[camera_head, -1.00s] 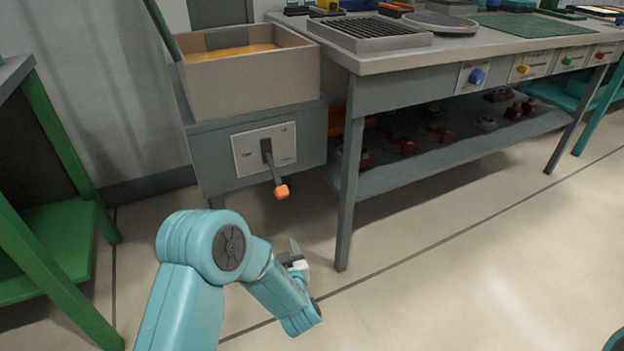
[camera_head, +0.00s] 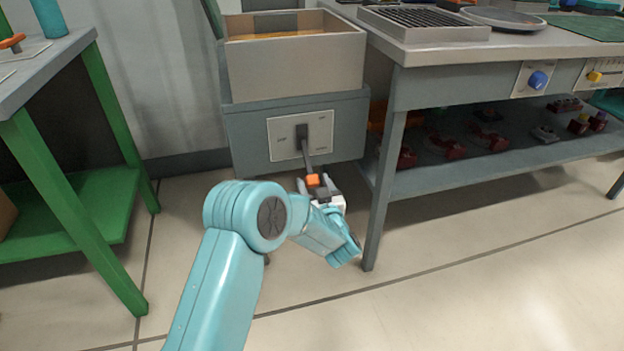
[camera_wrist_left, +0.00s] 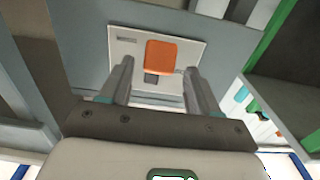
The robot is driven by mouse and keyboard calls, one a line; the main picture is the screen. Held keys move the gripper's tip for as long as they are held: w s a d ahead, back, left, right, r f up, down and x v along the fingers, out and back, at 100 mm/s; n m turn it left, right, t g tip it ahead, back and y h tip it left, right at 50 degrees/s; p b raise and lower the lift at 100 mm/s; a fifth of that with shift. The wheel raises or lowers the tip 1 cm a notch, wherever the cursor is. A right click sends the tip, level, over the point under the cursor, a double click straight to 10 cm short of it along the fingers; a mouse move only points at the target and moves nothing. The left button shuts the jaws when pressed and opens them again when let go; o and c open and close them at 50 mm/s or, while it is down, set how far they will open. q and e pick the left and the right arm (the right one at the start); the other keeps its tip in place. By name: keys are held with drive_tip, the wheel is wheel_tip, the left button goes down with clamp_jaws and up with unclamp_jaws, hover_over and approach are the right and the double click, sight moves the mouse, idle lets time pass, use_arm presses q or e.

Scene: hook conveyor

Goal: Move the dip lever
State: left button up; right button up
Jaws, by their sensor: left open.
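The dip lever (camera_head: 308,155) has a dark grey stem and an orange tip, and hangs down to the right from a white plate (camera_head: 285,140) on the front of a grey dip tank. Its orange tip also shows in the left wrist view (camera_wrist_left: 161,56), seen end-on between the fingers. My left gripper (camera_head: 316,181) is open, with its fingers on either side of the orange tip. I cannot tell whether a finger touches it. In the left wrist view the open fingers (camera_wrist_left: 155,85) point at the plate. My right gripper is not in view.
The grey tank (camera_head: 240,135) carries an open beige box (camera_head: 345,60). A grey workbench (camera_head: 400,85) with a leg close to the right of my left gripper stands beside it. A green-framed table (camera_head: 60,190) is at the left. The floor in front is clear.

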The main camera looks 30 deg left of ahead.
sight(311, 175)
use_arm(q)
drive_tip(key=b+x, duration=0.1)
drive_tip(key=x, duration=0.4)
drive_tip(key=shift+w, duration=0.1)
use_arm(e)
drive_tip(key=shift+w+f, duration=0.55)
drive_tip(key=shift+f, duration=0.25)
use_arm(q)
drive_tip(key=shift+d, duration=0.1)
